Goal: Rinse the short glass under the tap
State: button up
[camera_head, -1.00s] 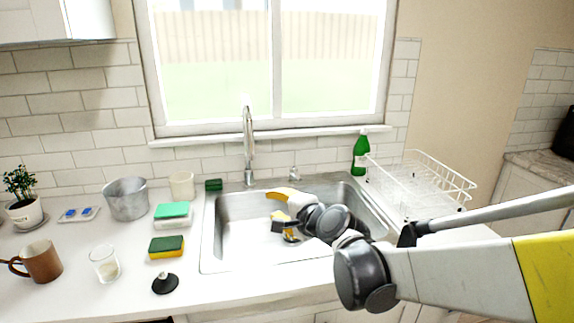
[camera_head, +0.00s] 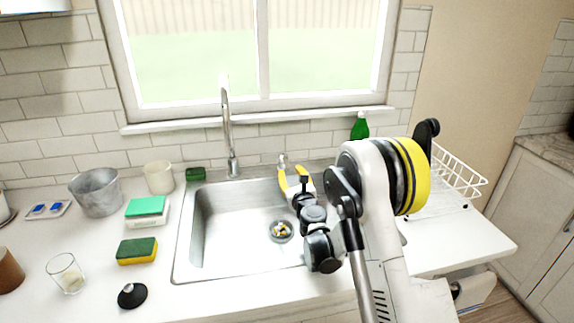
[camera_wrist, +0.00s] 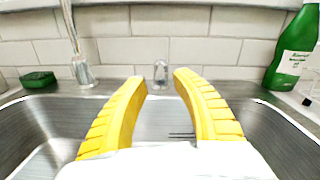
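The short clear glass (camera_head: 66,276) stands upright on the counter left of the sink, with something pale in its bottom. The tall curved tap (camera_head: 228,135) rises behind the sink (camera_head: 205,235). No water shows running from it. A small metal fitting (camera_head: 283,160), possibly the tap's lever, stands to its right. My gripper (camera_head: 293,178) is over the back right of the sink, facing the wall. In the wrist view its two yellow fingers (camera_wrist: 160,85) are apart and empty. The small fitting (camera_wrist: 161,72) appears beyond them, between the tips. The glass is outside the wrist view.
A yellow-green sponge (camera_head: 137,251), a black stopper (camera_head: 132,295), a green-topped box (camera_head: 147,211), a metal pot (camera_head: 97,193) and a pale cup (camera_head: 159,178) crowd the left counter. A green bottle (camera_head: 360,127) and a white rack (camera_head: 455,175) are at right. Food scraps (camera_head: 281,231) lie at the drain.

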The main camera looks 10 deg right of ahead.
aim_at(285, 160)
jog(key=w+b, duration=0.1)
jog(key=w, duration=0.5)
jog(key=shift+w, duration=0.25)
grip_shut()
